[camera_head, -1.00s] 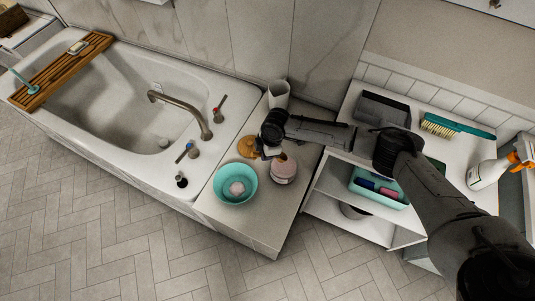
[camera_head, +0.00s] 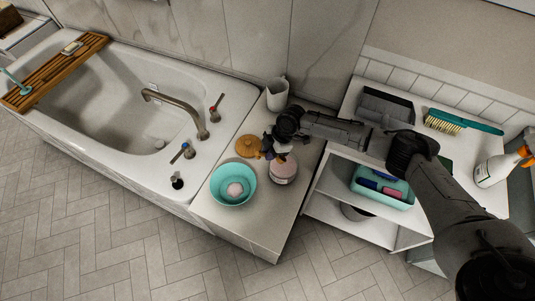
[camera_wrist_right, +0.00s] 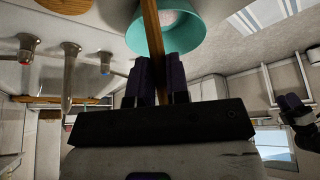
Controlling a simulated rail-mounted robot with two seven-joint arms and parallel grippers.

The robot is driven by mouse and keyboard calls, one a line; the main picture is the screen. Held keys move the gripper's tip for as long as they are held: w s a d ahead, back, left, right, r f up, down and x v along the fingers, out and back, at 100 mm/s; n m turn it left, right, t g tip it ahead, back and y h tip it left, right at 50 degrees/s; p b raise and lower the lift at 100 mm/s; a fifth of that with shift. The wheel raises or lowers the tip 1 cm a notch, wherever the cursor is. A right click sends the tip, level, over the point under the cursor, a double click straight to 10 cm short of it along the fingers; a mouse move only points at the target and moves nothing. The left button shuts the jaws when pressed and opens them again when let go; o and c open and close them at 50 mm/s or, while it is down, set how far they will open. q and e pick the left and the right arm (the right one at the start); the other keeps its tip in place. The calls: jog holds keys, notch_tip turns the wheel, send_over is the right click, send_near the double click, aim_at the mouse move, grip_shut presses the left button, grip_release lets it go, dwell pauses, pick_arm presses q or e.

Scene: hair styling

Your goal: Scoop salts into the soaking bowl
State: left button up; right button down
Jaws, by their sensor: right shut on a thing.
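My right gripper (camera_head: 270,151) is shut on the wooden handle of a scoop (camera_wrist_right: 152,32); the handle runs up out of the right wrist view, and its far end is not seen there. In the head view this gripper is above the counter, just behind the pinkish salt jar (camera_head: 284,171). The teal soaking bowl (camera_head: 222,198) stands left of the jar with a pale pink round thing (camera_head: 235,189) in it. The bowl also shows in the right wrist view (camera_wrist_right: 192,48), partly behind the handle. What seems my left gripper (camera_wrist_right: 290,105) is at the right there, its jaws unclear.
A round wooden lid (camera_head: 247,146) lies behind the bowl. A white pitcher (camera_head: 277,95) stands at the back. The bathtub (camera_head: 90,105) is at left. The white shelf at right holds a teal caddy (camera_head: 383,198), a brush (camera_head: 462,122) and a spray bottle (camera_head: 495,170).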

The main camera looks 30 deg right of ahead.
aim_at(281, 160)
jog(key=shift+s+d+f+y+b, duration=0.1)
jog(key=shift+d+f+y+b, duration=0.6)
jog(key=shift+b, duration=0.65)
jog(key=shift+f+b, duration=1)
jog(key=shift+f, duration=0.45)
jog(key=f, duration=0.1)
jog(key=f+b, duration=0.1)
jog(key=f, duration=0.1)
jog(key=shift+s+d+b, duration=0.1)
jog(key=shift+d+b, duration=0.15)
jog(key=shift+b, duration=0.15)
jog(key=shift+f+h, duration=0.1)
jog(key=shift+h, duration=0.2)
jog(key=shift+r+p, duration=0.65)
jog(key=shift+r, duration=0.15)
jog(key=shift+r+p, duration=1.35)
jog(key=shift+r, duration=0.4)
